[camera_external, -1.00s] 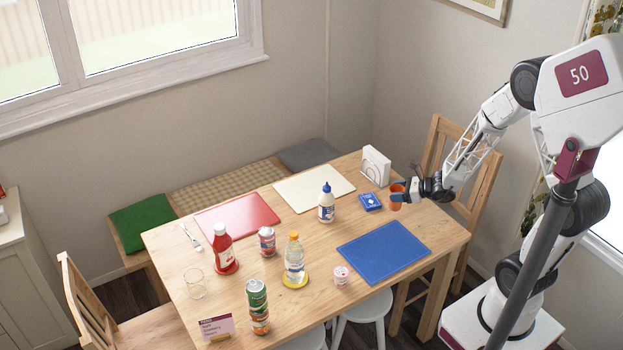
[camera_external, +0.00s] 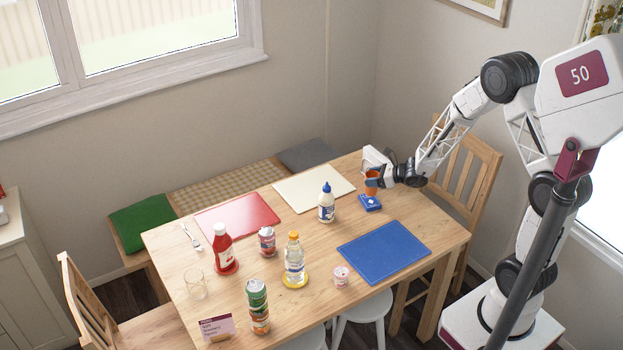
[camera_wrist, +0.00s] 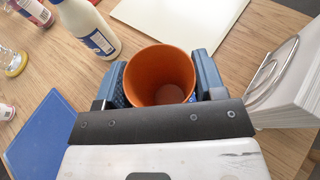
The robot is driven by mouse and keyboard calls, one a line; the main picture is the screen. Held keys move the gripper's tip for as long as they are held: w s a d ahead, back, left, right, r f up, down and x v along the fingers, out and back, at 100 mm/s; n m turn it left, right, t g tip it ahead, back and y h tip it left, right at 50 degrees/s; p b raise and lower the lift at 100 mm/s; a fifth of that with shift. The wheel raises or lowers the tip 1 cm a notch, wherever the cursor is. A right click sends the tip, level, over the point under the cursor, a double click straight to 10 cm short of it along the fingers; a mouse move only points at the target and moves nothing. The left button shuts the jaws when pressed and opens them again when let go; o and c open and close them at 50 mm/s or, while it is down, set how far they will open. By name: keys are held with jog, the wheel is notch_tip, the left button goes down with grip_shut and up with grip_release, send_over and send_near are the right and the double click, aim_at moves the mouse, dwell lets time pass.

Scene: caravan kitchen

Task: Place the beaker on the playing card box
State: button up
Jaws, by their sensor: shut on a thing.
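The orange beaker (camera_external: 372,186) is held upright between the fingers of my gripper (camera_external: 376,182), at the back right of the table. In the wrist view the beaker (camera_wrist: 160,72) shows its open top and empty inside, with a blue finger on each side. The blue playing card box (camera_external: 370,203) lies flat on the table. In the external view the beaker appears just above the box's far side, apparently raised. How far above it is, I cannot tell. In the wrist view the beaker and gripper hide most or all of the box.
A napkin holder (camera_external: 376,160) stands close behind the beaker, and in the wrist view it (camera_wrist: 286,85) is right of my gripper. A blue board (camera_external: 384,250) lies in front, and a cream board (camera_external: 313,188) lies behind left.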

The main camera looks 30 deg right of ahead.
jog(key=shift+w+f, duration=0.1)
dwell(0.3)
jog(key=shift+f, duration=1.65)
jog(key=shift+f, duration=0.1)
jog(key=o, duration=0.9)
jog(key=shift+v, duration=6.05)
